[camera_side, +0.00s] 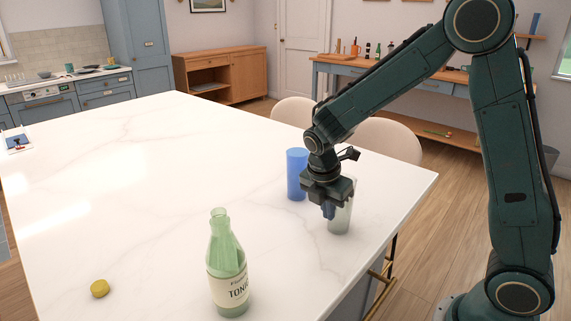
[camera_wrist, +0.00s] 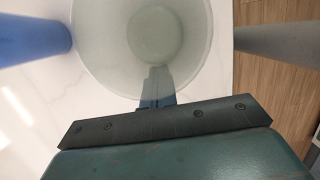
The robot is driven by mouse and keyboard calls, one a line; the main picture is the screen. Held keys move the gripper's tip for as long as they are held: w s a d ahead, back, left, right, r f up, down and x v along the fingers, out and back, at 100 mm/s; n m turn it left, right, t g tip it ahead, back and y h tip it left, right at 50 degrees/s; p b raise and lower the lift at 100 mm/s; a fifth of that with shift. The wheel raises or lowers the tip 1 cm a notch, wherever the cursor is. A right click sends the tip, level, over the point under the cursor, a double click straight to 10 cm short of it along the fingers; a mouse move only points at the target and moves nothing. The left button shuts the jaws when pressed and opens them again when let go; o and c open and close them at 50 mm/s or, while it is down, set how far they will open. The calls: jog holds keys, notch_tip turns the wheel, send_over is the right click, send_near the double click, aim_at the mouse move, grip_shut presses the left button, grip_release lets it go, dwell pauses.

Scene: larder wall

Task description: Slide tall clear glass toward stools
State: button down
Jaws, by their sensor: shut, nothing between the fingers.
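The tall clear glass (camera_side: 342,216) stands upright near the right edge of the white counter, partly hidden by my gripper. In the wrist view, the glass (camera_wrist: 150,35) is seen from above, with its round base inside the wide rim. My gripper (camera_side: 328,212) is shut and empty, pointing down right beside the glass. In the wrist view, its fingertips (camera_wrist: 157,82) overlap the lower part of the glass; I cannot tell whether they touch it. Two cream stools (camera_side: 388,138) (camera_side: 294,110) stand beyond the counter's far edge.
A blue tumbler (camera_side: 296,174) stands just left of the glass and shows at the wrist view's left edge (camera_wrist: 30,38). A green tonic bottle (camera_side: 228,265) and a yellow lid-like disc (camera_side: 99,288) are nearer.

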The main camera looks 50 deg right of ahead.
jog(key=shift+d, duration=1.9)
jog(key=shift+a, duration=0.15)
jog(key=shift+a, duration=1.95)
jog(key=v, duration=1)
jog(key=shift+s, duration=0.1)
